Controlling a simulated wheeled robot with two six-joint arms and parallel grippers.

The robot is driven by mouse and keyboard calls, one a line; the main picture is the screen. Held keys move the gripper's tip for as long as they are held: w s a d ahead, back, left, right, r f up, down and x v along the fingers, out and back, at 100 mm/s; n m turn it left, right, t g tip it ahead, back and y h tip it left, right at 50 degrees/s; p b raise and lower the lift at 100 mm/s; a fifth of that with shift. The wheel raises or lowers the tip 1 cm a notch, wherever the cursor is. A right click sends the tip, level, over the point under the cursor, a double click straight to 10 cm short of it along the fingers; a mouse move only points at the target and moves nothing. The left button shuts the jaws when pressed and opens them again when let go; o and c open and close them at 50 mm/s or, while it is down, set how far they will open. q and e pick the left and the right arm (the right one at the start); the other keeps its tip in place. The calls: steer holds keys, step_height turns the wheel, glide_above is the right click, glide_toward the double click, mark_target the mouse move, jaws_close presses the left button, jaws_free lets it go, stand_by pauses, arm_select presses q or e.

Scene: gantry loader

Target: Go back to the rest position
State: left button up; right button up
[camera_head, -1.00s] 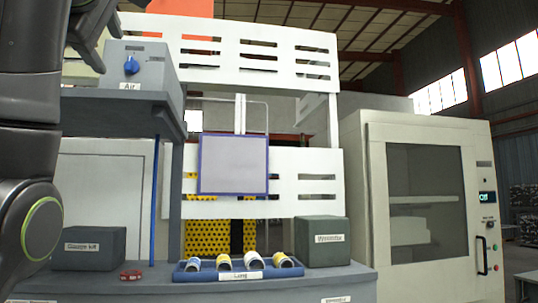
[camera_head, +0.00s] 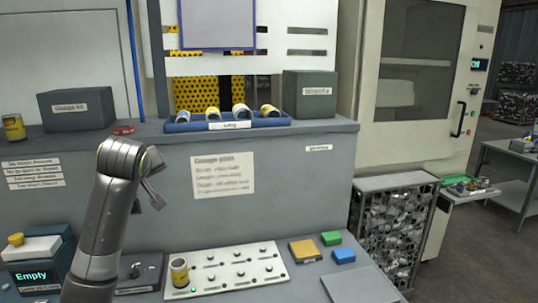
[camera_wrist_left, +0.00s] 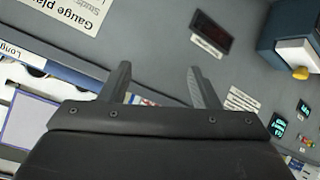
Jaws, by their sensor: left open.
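My left arm rises from the lower left in the head view, and its gripper (camera_head: 153,185) is raised in front of the grey bench front, left of the gauge plan sheet (camera_head: 222,175). In the left wrist view the two fingers of the left gripper (camera_wrist_left: 158,78) stand apart with nothing between them. My right gripper is not in view.
A blue tray (camera_head: 180,128) labelled Long holds several cylinders on the shelf. Below is a white plate (camera_head: 215,268) with several pegs and one cylinder (camera_head: 179,272). A dark box reading Empty (camera_head: 30,277) stands left. A metal crate (camera_head: 392,230) stands right.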

arm_select(q)
steer(key=s+a+f+m+g, duration=0.1)
steer(key=s+f+m, duration=0.1)
steer(key=s+f, duration=0.6)
steer(key=s+f+m+g+h, duration=0.1)
steer(key=s+f, duration=0.2)
steer(key=f, duration=0.9)
steer(key=s+a+f+m+g, duration=0.1)
steer(key=s+f+m+g, duration=0.1)
steer(key=s+f, duration=0.55)
steer(key=s+f+m+g, duration=0.1)
steer(key=s+f, duration=0.3)
steer(key=s, duration=0.5)
steer(key=s+d+f+m+g, duration=0.1)
steer(key=s+f, duration=0.3)
steer(key=s, duration=0.5)
steer(key=s+f+m+g, duration=0.1)
steer(key=s+f, duration=0.4)
steer(key=s, duration=0.4)
step_height(320, 180, down, 25)
steer(key=s+a+g+h, duration=0.1)
steer(key=a+g, duration=0.1)
steer(key=s+d+f, duration=0.1)
steer(key=s+f, duration=1.3)
steer(key=f, duration=0.1)
steer(key=shift+s+d+g+h, duration=0.3)
steer(key=shift+d+g, duration=0.1)
steer(key=shift+f, duration=0.1)
